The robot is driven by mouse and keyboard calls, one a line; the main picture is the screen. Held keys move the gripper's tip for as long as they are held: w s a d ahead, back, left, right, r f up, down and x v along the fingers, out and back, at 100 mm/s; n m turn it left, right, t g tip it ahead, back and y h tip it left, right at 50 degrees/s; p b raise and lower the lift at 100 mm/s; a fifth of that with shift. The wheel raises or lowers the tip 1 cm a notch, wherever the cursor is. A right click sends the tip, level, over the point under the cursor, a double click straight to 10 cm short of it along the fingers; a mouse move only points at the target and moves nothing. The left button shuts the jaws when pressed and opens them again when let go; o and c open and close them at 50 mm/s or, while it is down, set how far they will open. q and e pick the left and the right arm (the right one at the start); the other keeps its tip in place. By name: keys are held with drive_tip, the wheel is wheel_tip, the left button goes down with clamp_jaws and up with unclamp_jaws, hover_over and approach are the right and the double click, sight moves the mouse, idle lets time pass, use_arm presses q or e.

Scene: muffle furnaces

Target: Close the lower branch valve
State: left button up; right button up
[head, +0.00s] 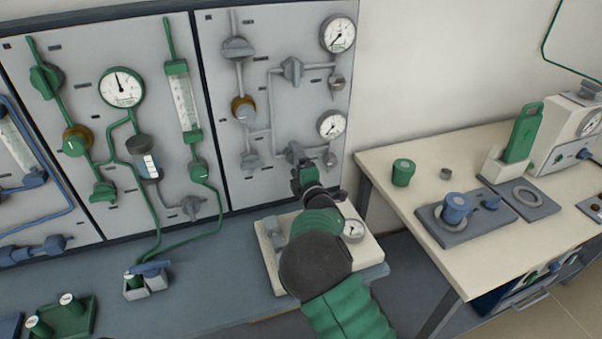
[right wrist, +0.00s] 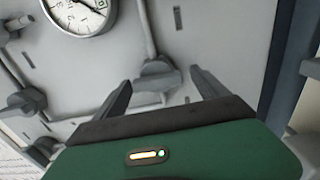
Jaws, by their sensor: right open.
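The lower branch valve (head: 293,152) is a grey valve low on the right-hand wall panel. My right gripper (head: 306,172) overlaps its lower right side in the head view. In the right wrist view the valve (right wrist: 157,76) shows between the two dark fingers of the open right gripper (right wrist: 160,95). The fingers are spread with visible space on both sides of it, and I see no clear contact. The valve's handle angle is hard to read. My left gripper is not in view.
A similar grey valve (head: 291,70) is above it on the same panel. A round gauge (head: 332,124) is close by at upper right. A cream device (head: 272,262) stands on the bench under my right arm. A cream table (head: 400,213) with lab items is at right.

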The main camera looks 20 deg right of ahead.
drive_tip(key=s, duration=1.6)
drive_tip(key=shift+s+d, duration=0.15)
drive_tip(key=shift+d, duration=0.05)
drive_tip(key=shift+d+f+p, duration=0.1)
drive_tip(key=shift+p, duration=0.25)
drive_tip(key=s+a+f+m+g+p, duration=0.2)
drive_tip(key=s+m+g+p, duration=0.8)
drive_tip(key=s, duration=1.5)
drive_tip(key=m+g, duration=0.5)
drive_tip(key=m, duration=0.3)
drive_tip(key=shift+s+a+m+h, duration=0.15)
drive_tip(key=shift+a+m+h, duration=0.05)
drive_tip(key=shift+m+h, duration=0.1)
drive_tip(key=shift+s+d, duration=0.1)
